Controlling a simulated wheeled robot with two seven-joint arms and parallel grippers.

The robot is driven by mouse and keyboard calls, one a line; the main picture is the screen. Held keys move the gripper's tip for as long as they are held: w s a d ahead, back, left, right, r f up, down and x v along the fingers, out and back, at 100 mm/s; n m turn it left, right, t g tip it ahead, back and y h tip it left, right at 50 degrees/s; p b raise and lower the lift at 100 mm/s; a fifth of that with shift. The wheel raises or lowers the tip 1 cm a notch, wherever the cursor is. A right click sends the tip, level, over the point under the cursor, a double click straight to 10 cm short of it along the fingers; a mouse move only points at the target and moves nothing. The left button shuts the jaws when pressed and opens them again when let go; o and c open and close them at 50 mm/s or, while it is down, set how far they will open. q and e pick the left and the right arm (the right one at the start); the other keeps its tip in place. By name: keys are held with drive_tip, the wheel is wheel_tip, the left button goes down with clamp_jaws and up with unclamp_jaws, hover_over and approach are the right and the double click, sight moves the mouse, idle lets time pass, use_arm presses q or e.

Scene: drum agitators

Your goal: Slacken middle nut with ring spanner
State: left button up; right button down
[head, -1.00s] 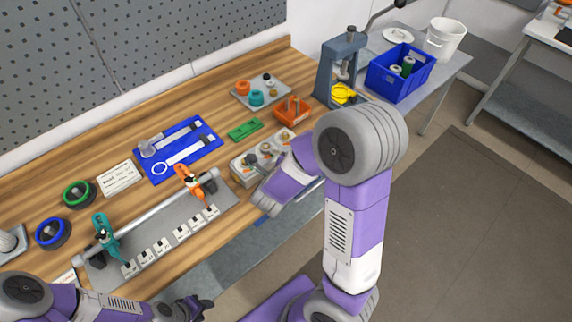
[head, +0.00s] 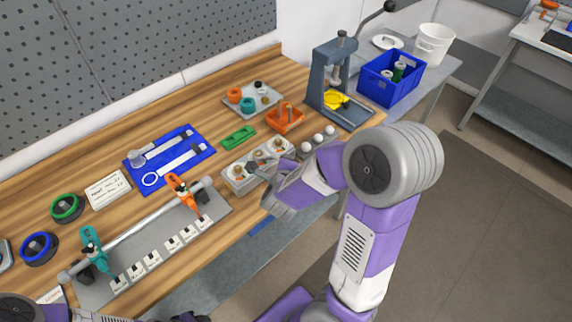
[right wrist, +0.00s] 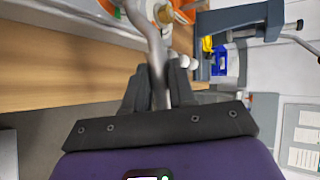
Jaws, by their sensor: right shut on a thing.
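My right gripper (right wrist: 158,85) is shut on the grey spanner (right wrist: 150,32), whose shaft runs up out of its jaws in the right wrist view. In the head view my right gripper (head: 277,190) is just in front of the grey nut block (head: 240,184), and the spanner's end (head: 254,167) reaches over the block near the middle nut (head: 259,156). I cannot tell whether the ring is around the nut or above it. Further nuts sit to either side of it. My left gripper (head: 187,318) barely shows at the bottom edge; its jaws cannot be made out.
A blue mat (head: 190,160) with white tool shapes lies behind. A grey plate (head: 150,270) with a rod and orange and teal clamps is to the left. A green piece (head: 237,138), orange tray (head: 285,120), white balls (head: 318,138) and press (head: 327,75) stand beyond the block.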

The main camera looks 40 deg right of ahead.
drive_tip(key=shift+a+r+m+h, duration=0.1)
drive_tip(key=shift+a+m+h, duration=0.2)
idle(0.4)
drive_tip(key=shift+r+p, duration=0.7)
drive_tip(key=shift+r, duration=0.4)
idle(1.5)
drive_tip(key=shift+r, duration=0.15)
wheel_tip(320, 180, up, 3)
drive_tip(key=shift+f+p, duration=0.1)
drive_tip(key=shift+p, duration=1.1)
drive_tip(key=c, duration=1.7)
unclamp_jaws()
clamp_jaws()
